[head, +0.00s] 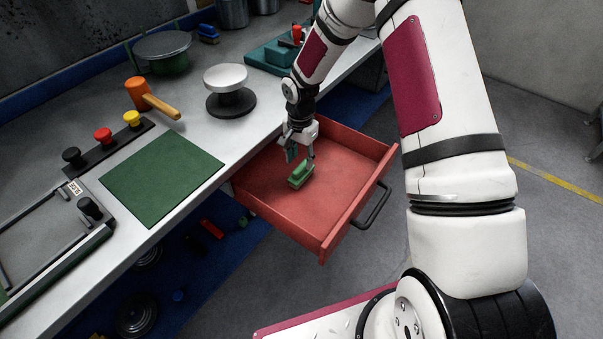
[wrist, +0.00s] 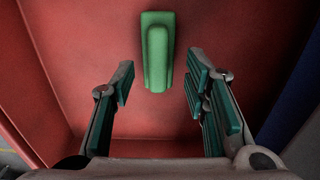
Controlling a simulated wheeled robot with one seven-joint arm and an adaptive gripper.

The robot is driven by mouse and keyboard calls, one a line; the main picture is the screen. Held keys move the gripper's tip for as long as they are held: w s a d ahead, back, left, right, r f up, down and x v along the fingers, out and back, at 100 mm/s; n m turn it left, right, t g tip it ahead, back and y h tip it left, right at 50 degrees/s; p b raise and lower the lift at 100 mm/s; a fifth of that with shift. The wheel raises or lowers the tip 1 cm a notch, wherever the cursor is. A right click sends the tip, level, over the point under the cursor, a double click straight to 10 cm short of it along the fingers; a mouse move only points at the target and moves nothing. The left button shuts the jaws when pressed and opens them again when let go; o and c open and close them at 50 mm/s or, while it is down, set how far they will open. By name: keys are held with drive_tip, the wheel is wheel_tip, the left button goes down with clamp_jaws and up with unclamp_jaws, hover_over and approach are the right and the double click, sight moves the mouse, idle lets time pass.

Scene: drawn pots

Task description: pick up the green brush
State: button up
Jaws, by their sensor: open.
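The green brush (head: 301,174) lies on the floor of the open red drawer (head: 345,187). In the wrist view the brush (wrist: 157,50) is upright in the picture, ahead of the fingertips and roughly midway between their lines. My gripper (head: 300,153) is over the drawer, just above and behind the brush in the head view. The gap in height between fingers and brush is hard to tell.
The drawer walls stand around the brush, with a dark handle (head: 372,207) on the front. The workbench (head: 200,205) beside it holds a green mat (head: 162,177), an orange mallet (head: 150,97) and a round white-topped stand (head: 228,88). The rest of the drawer floor looks empty.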

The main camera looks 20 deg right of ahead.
sight(301, 166)
drive_tip(key=shift+d+f, duration=0.1)
drive_tip(key=shift+f, duration=1.85)
clamp_jaws()
drive_tip(key=shift+r, duration=0.6)
wheel_tip(301, 166, up, 2)
drive_tip(key=shift+r, duration=0.15)
drive_tip(key=s+r, duration=0.1)
drive_tip(key=s, duration=1.5)
drive_tip(key=shift+r, duration=0.25)
